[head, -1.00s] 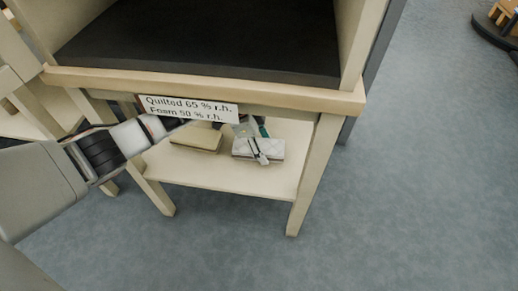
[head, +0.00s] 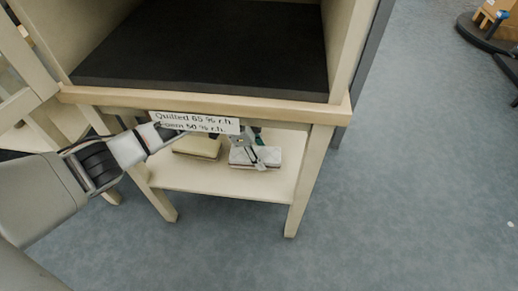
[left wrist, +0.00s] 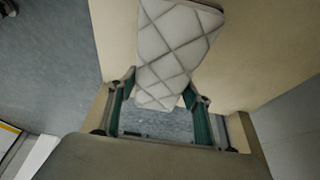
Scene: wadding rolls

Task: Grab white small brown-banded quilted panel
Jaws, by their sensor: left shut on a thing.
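The white quilted panel (head: 265,157) is on the lower shelf of the wooden stand in the head view, with a dark edge along its bottom. In the left wrist view the quilted panel (left wrist: 172,50) shows its diamond stitching, and its near end lies between the fingers. My left gripper (head: 256,158) reaches in under the upper board and is shut on the panel. The fingers of the left gripper (left wrist: 160,97) also show in the left wrist view. Whether the panel touches the shelf is unclear. My right gripper is not in view.
A cream block (head: 197,147) sits left of the panel on the lower shelf (head: 225,183). A label (head: 195,123) reading "Quilted 65 % r.h., Foam 50 % r.h." hangs from the upper board (head: 230,108). Stand legs (head: 306,190) flank the shelf.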

